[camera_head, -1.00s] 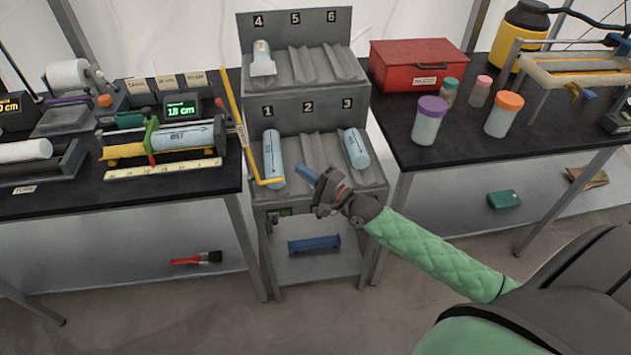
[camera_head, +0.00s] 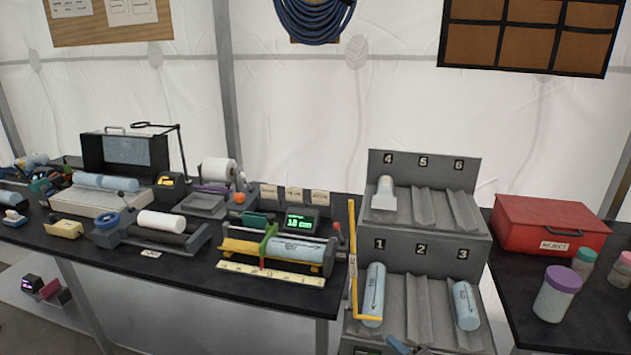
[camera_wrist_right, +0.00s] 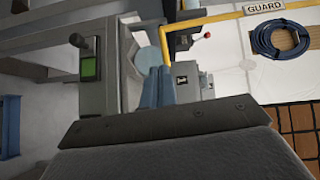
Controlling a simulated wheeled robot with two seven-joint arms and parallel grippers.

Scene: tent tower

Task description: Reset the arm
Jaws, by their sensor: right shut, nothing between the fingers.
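My right gripper (camera_head: 398,345) barely shows at the bottom edge of the head view, in front of the numbered rack's lower tier. Its blue fingers (camera_wrist_right: 156,88) also show in the right wrist view, shut together with nothing between them. The grey rack (camera_head: 408,252) has slots 1 to 6. A light blue roll (camera_head: 374,295) lies in slot 1 and another (camera_head: 465,305) in slot 3. Slot 2 is empty. A pale, capped piece (camera_head: 385,193) sits in slot 4; slots 5 and 6 are empty. My left gripper is not in view.
A yellow guard bar (camera_head: 352,255) stands along the rack's left side, close to my fingers in the wrist view. Left is a black bench (camera_head: 190,278) with a roll in a measuring fixture (camera_head: 262,248). Right are a red box (camera_head: 545,226) and several capped jars.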

